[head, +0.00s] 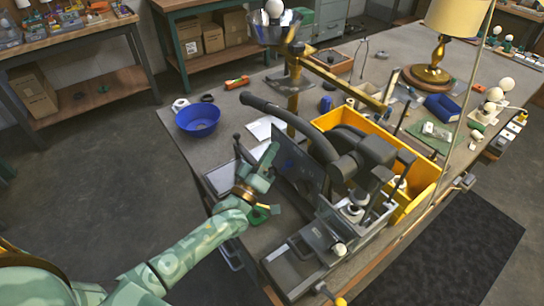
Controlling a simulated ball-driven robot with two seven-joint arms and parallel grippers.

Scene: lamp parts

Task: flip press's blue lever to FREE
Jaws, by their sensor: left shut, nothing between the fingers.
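The press (352,160) is the dark grey machine on the near part of the workbench, with a long curved black handle (290,120). A dark upright panel (304,172) stands at its left side. A small bluish patch shows on or behind this panel; I cannot tell whether it is the blue lever, and the lever's setting cannot be read. My left gripper (270,152) reaches in from the left, shut and empty, its tips just left of the panel. I cannot tell whether they touch it. My right gripper is not in view.
A yellow bin (425,172) stands right behind the press. A blue bowl (198,119) sits at the bench's left edge. A brass lamp (432,70) with a cream shade and several small parts fill the back right. A thin black-knobbed rod (238,146) stands near my left gripper.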

